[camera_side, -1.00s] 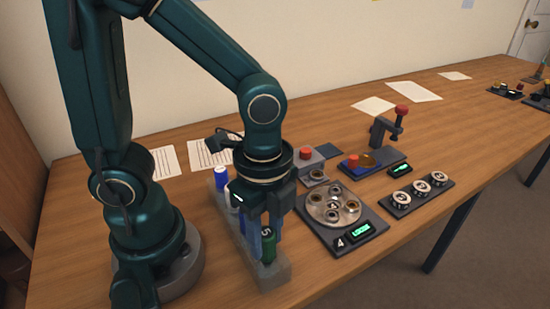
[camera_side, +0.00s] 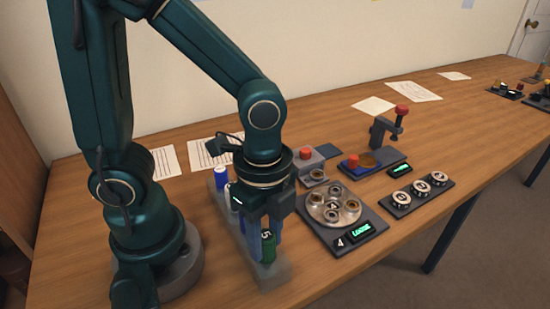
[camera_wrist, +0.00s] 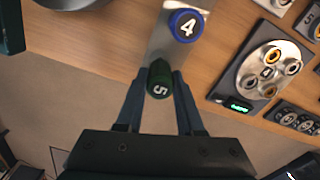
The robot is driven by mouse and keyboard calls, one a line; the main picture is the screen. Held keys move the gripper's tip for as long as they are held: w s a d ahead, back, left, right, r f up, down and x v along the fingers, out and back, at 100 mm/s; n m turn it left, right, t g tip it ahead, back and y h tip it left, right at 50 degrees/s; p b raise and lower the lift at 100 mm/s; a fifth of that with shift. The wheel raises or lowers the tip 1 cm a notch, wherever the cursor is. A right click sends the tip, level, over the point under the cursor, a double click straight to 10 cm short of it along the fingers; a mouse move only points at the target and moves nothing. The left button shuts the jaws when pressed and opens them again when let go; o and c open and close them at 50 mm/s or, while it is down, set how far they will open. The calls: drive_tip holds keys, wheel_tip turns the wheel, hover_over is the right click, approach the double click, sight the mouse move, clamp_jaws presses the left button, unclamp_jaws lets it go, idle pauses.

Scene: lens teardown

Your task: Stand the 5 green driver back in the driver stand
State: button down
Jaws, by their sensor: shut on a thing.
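The green driver (camera_side: 268,248), marked 5, is upright over the near end of the grey driver stand (camera_side: 274,276). My gripper (camera_side: 266,238) points down and is shut on it. In the wrist view the green driver's cap (camera_wrist: 159,80) shows between my two fingers (camera_wrist: 157,92). The stand's top (camera_wrist: 168,47) also shows there, running up from the driver. The driver's lower end is hidden, so I cannot tell how deep it sits in the stand.
To the right lies a lens plate (camera_side: 333,209) with a lit display (camera_side: 362,230). A tray of rings (camera_side: 421,189) is further right.

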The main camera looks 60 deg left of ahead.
drive_tip(key=shift+f, duration=0.35)
unclamp_jaws()
idle(0.4)
drive_tip(key=shift+r, duration=3.55)
